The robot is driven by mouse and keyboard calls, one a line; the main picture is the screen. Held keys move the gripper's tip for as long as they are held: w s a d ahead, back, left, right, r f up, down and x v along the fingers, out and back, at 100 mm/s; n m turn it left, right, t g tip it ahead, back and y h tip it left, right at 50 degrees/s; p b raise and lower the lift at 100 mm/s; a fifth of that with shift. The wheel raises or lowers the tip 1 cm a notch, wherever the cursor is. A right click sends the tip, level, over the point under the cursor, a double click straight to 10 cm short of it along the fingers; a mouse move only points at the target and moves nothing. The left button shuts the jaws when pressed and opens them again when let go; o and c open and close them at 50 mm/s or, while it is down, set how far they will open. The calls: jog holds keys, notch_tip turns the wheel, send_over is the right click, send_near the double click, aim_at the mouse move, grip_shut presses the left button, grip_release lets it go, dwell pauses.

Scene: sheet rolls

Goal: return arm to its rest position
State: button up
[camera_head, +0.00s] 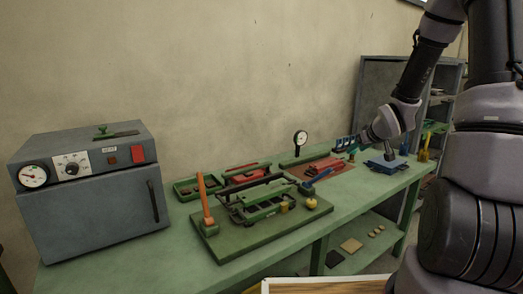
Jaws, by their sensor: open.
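My arm comes down from the upper right of the head view and reaches over the far right part of the green bench (185,262). My gripper (346,144) is small and far off at the end of the grey wrist, above the bench. It is open, and I see nothing held in it. Its fingers are hard to tell apart from the small blue and teal items around it.
A grey oven-like box (95,205) with a gauge stands at left. A green fixture board (262,226) with an orange upright sits mid-bench. A red device (322,166), a dial gauge (300,138) and a blue block (386,163) stand further right. Shelving is behind.

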jog(key=s+r+m+g+h, duration=0.1)
jog(key=s+r+m+h, duration=0.1)
jog(key=s+r, duration=0.6)
jog(key=s+a+r+m+y, duration=0.1)
jog(key=s+a+r, duration=0.2)
jog(key=s, duration=0.4)
jog(key=s+a+r+m+g+y, duration=0.1)
jog(key=s+a+r+m, duration=0.1)
jog(key=s+r, duration=0.4)
jog(key=s+a+r+m+y, duration=0.1)
jog(key=s+a+r, duration=0.3)
jog(key=s, duration=0.5)
jog(key=shift+r+m+g, duration=0.4)
jog(key=shift+r+m, duration=0.1)
jog(key=shift+r, duration=0.1)
